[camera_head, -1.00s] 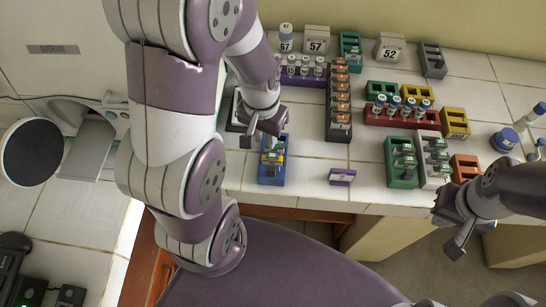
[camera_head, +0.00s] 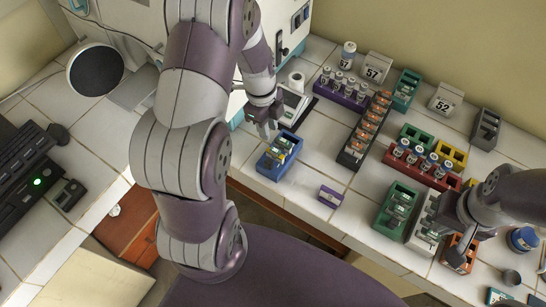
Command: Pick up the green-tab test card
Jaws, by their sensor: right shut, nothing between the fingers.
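A small blue rack (camera_head: 264,165) stands near the table's front edge and holds several upright cards (camera_head: 283,150). Their tab colours are too small to tell apart, so I cannot pick out the green-tab card. My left gripper (camera_head: 267,131) points down just beyond the blue rack's back left end. No card shows in it, and its jaw opening is unclear. My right gripper (camera_head: 431,238) is shut and empty. In the picture it lies over the white rack (camera_head: 412,244) at the right and hides part of it.
A small purple block (camera_head: 330,196) lies right of the blue rack. A white device (camera_head: 291,106) sits behind my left gripper.

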